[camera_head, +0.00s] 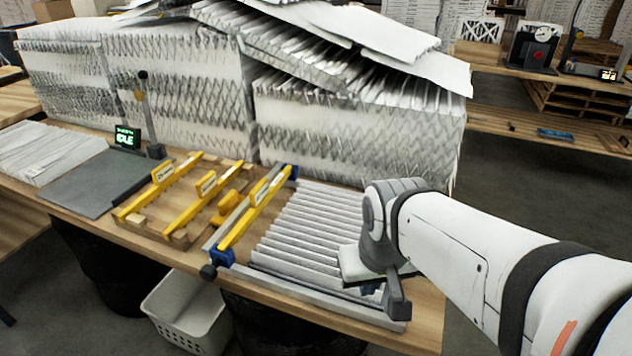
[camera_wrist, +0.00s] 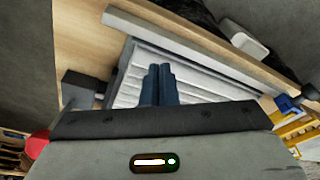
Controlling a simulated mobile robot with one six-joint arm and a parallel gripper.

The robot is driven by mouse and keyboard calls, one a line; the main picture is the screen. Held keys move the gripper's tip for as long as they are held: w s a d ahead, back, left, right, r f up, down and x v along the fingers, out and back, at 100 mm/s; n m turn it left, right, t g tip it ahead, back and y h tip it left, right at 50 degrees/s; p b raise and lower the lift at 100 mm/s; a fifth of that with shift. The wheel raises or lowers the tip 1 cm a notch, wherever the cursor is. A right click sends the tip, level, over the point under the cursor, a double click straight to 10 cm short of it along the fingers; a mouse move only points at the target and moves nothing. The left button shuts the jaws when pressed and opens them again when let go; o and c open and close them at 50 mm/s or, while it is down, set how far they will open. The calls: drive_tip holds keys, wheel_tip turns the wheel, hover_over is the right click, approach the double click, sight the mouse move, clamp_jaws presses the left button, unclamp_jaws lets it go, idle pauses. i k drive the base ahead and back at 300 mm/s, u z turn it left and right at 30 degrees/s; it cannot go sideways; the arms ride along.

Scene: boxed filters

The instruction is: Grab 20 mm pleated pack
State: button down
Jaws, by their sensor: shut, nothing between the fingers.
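A white pleated pack (camera_head: 315,230) lies flat in a fixture on the wooden bench, its pleats running across. It also shows in the wrist view (camera_wrist: 185,70). No thickness marking is legible on it. My gripper (camera_head: 396,298) is over the pack's right front part, near the fixture's front rail (camera_head: 325,302). In the wrist view the two dark blue fingers (camera_wrist: 158,72) are together and empty, in front of the pleats. I cannot tell whether the fingertips touch the pack. My wrist hides the pack's right end in the head view.
Yellow gauge bars (camera_head: 195,200) on a wooden tray stand left of the pack. Tall stacks of pleated packs (camera_head: 360,130) rise behind, with loose sheets leaning on top. A grey plate (camera_head: 75,182) lies at left. A white basket (camera_head: 187,312) is below the bench edge.

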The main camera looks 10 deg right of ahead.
sight(304, 243)
drive_tip(key=u, duration=2.05)
drive_tip(key=k, duration=2)
drive_tip(key=z, duration=1.15)
drive_tip(key=i, duration=1)
drive_tip(key=z, duration=0.05)
